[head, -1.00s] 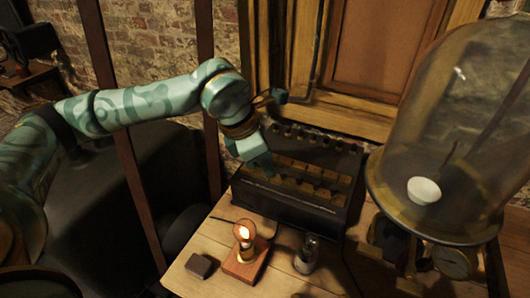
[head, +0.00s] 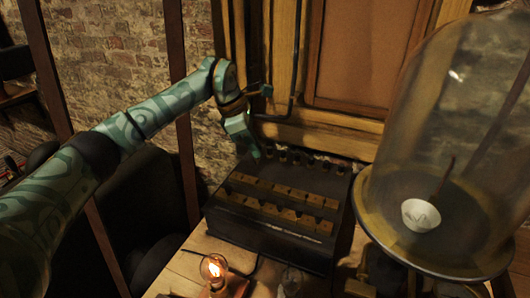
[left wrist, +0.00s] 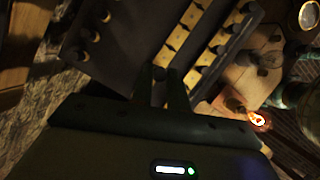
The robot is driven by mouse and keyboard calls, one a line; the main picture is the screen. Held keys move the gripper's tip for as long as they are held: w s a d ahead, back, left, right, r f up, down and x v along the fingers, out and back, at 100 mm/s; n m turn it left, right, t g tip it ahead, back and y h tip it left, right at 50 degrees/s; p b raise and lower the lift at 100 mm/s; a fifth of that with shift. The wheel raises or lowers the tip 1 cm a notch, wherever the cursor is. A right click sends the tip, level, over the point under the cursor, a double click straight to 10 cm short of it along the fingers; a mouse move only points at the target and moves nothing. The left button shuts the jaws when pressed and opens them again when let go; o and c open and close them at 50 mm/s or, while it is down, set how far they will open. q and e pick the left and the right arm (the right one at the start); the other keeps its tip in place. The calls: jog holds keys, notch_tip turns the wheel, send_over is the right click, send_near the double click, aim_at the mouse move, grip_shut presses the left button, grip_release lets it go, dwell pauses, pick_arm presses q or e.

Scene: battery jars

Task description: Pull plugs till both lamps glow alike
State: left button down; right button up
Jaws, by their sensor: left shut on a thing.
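A black plug box (head: 268,236) with two rows of brass blocks (head: 275,205) stands on the wooden table. Dark plugs sit along the brass, and more dark knobs (head: 297,160) line its rear shelf. My left gripper (head: 254,152) is at the left end of that rear row. In the left wrist view its fingers (left wrist: 172,88) are shut on a dark plug (left wrist: 158,72), above the box surface between the knobs and brass. One lamp (head: 213,268) glows orange; the other lamp (head: 291,280) looks unlit. My right gripper is out of view.
A glass bell jar (head: 440,130) with a white cup inside stands close to the right of the box. A wooden panelled frame and brick wall rise behind it. A dark upright post (head: 183,130) stands left of the box, near my left arm.

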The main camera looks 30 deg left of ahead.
pick_arm(q)
jog(key=shift+s+m+g, duration=0.2)
jog(key=shift+m+g, duration=0.1)
jog(key=shift+m, duration=0.4)
jog(key=shift+d+f, duration=0.1)
jog(key=shift+f, duration=0.05)
notch_tip(320, 180, down, 5)
jog(key=b, duration=0.4)
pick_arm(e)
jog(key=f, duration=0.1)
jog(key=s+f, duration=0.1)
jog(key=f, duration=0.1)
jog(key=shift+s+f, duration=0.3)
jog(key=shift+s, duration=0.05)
pick_arm(q)
jog(key=shift+r, duration=0.2)
jog(key=shift+f, duration=1.15)
jog(key=shift+f+p, duration=0.15)
jog(key=shift+p, duration=0.15)
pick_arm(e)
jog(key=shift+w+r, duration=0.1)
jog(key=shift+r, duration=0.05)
pick_arm(q)
jog(key=c, duration=1.3)
grip_release()
